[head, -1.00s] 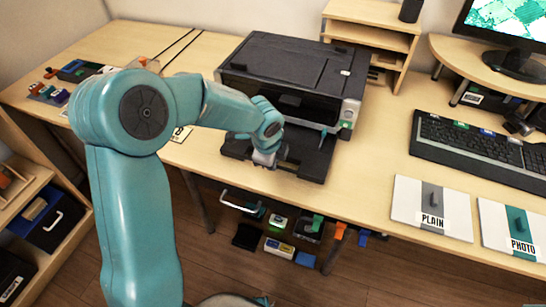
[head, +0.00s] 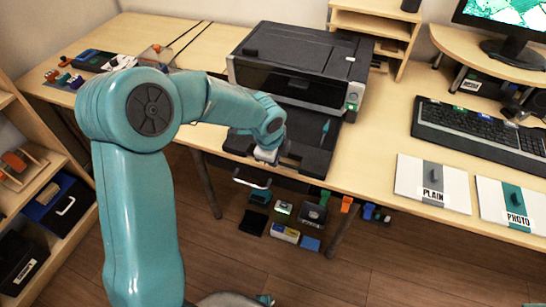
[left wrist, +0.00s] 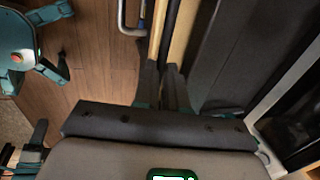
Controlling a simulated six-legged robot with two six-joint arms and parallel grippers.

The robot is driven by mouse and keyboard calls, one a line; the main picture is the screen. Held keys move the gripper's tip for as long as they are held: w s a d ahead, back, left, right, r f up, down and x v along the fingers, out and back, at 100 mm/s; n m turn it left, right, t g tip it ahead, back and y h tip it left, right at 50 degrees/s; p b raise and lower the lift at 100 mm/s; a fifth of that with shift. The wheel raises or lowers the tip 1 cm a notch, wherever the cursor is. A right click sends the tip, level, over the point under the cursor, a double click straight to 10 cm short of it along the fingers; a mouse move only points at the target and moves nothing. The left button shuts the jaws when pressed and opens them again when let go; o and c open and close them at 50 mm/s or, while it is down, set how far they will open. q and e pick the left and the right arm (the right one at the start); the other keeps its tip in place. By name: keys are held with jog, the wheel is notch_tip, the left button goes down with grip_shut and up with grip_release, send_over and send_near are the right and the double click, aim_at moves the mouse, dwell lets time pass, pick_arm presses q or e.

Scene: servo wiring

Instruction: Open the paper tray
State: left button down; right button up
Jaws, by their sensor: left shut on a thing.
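The dark printer (head: 300,62) stands at the back of the desk. Its black paper tray (head: 310,152) sticks out from the front, over or near the desk's front edge, with a teal guide (head: 325,128) on top. My left gripper (head: 265,156) is at the tray's front edge, left of its middle, and is shut on the tray. In the left wrist view its fingers (left wrist: 165,88) are close together at the dark tray edge; the exact grip is hard to see. The arm hides part of the tray's left side. My right gripper is not in view.
Pads marked PLAIN (head: 433,182) and PHOTO (head: 512,208) lie on the desk at right, below the keyboard (head: 480,130). Several small boxes (head: 285,233) are beneath the desk. A wooden shelf (head: 35,215) stands at left.

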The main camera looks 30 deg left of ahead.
pick_arm(q)
jog(key=shift+w+a+r, duration=0.1)
jog(key=shift+w+r, duration=0.05)
jog(key=shift+w, duration=0.05)
jog(key=c, duration=1.5)
grip_release()
jog(key=o, duration=0.3)
jog(key=shift+s, duration=0.1)
jog(key=p+v, duration=0.2)
jog(key=v, duration=1.4)
jog(key=shift+r, duration=0.15)
